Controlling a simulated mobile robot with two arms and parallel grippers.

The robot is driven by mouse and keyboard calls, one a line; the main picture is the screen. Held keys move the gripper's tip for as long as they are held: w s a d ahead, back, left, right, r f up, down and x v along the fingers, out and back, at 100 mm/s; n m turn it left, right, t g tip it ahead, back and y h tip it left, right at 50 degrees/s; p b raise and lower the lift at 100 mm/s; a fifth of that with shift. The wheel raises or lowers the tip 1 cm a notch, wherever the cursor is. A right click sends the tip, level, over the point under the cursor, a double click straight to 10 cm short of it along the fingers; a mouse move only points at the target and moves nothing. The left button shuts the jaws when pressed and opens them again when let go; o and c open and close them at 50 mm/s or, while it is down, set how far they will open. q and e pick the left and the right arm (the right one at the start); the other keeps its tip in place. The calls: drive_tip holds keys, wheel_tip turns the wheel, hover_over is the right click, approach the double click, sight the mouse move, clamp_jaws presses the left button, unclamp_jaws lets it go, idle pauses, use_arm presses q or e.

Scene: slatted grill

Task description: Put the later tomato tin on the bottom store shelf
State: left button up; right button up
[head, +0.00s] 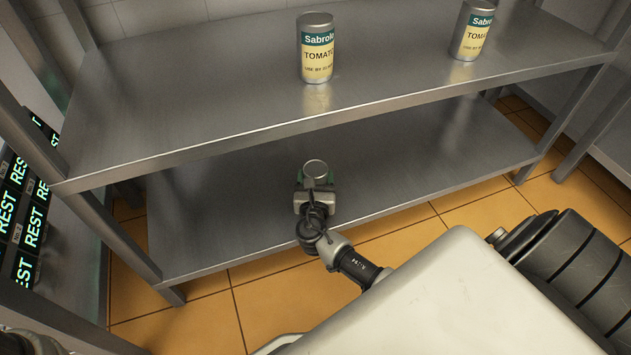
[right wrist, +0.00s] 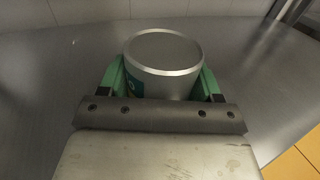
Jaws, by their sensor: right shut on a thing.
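My right gripper (head: 316,184) is shut on a tomato tin (head: 316,168) at the bottom shelf (head: 400,165), below the front edge of the upper shelf. In the right wrist view the tin (right wrist: 163,55) is upright between the green fingers of the gripper (right wrist: 163,82), its bare metal top showing and most of its label hidden. I cannot tell whether its base touches the shelf. Another tomato tin (head: 317,50) stands upright on the upper shelf. My left gripper is not in view.
A further tomato tin (head: 472,32) stands on the upper shelf (head: 200,90) at the right. The bottom shelf around the held tin looks bare. Shelf posts (head: 125,235) stand at the left. Dark boxes marked REST (head: 25,225) are at the far left.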

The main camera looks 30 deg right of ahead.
drive_tip(key=shift+r, duration=0.15)
drive_tip(key=o, duration=1.2)
drive_tip(key=shift+f, duration=0.2)
